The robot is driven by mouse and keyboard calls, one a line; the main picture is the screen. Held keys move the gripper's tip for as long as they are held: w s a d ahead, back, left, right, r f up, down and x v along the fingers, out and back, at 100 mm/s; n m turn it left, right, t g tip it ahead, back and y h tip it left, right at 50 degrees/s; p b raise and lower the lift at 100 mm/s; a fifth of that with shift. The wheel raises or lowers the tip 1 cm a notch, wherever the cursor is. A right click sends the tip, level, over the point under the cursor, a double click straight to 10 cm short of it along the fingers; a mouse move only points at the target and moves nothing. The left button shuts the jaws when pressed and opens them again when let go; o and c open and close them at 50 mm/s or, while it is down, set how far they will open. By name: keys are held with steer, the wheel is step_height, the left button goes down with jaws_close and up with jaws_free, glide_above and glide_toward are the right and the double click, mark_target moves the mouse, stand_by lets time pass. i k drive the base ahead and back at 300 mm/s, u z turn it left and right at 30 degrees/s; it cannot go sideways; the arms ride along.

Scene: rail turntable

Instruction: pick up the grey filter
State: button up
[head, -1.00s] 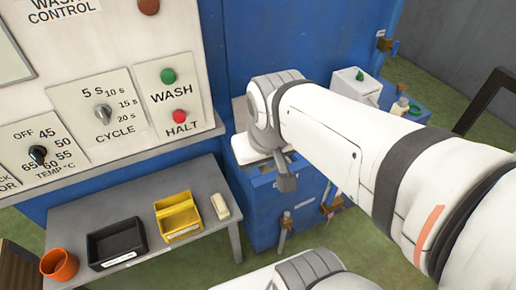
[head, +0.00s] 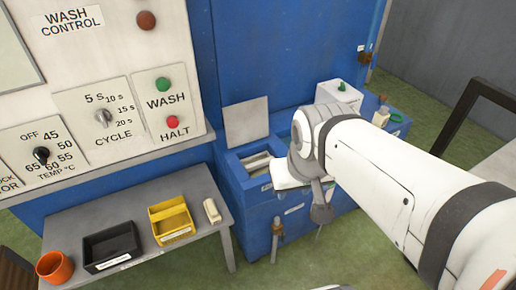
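No grey filter can be told for certain. The open bin (head: 241,172) in the blue cabinet holds pale grey pieces (head: 257,163), and I cannot tell whether one is the filter. My arm covers the bin's right side. My gripper (head: 322,208) shows only in part, as a dark grey end below my white wrist, just right of the bin. Its fingers are not clear, so I cannot tell whether it is open or shut, or whether it holds anything.
A raised grey lid (head: 246,121) stands behind the bin. A grey table (head: 190,252) holds an orange cup (head: 55,267), a black tray (head: 112,262), a yellow bin (head: 171,236) and a cream block (head: 212,211). A white box (head: 338,93) with a green knob stands behind my arm.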

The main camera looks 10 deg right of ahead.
mark_target(257, 166)
steer(key=i, duration=1)
steer(key=z, duration=0.05)
